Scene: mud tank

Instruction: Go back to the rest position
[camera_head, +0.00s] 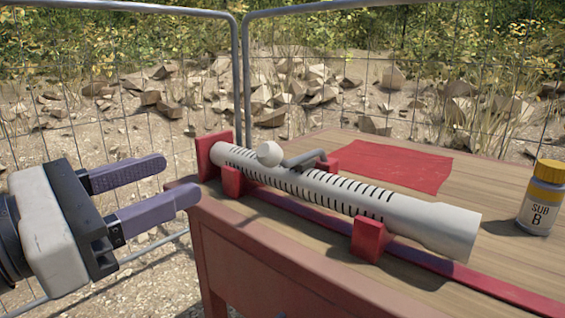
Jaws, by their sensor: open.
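My gripper (152,193) is at the left of the view, beside the left end of the table (235,232). Its two purple fingers point right and stand apart with nothing between them. A white slotted pipe (335,190) lies on red supports (368,238) along the front of the table, apart from my gripper. A white ball (269,153) and a grey bent handle (305,158) are at the top of the pipe.
A red cloth (390,165) lies flat behind the pipe. Bare ground shows below my gripper.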

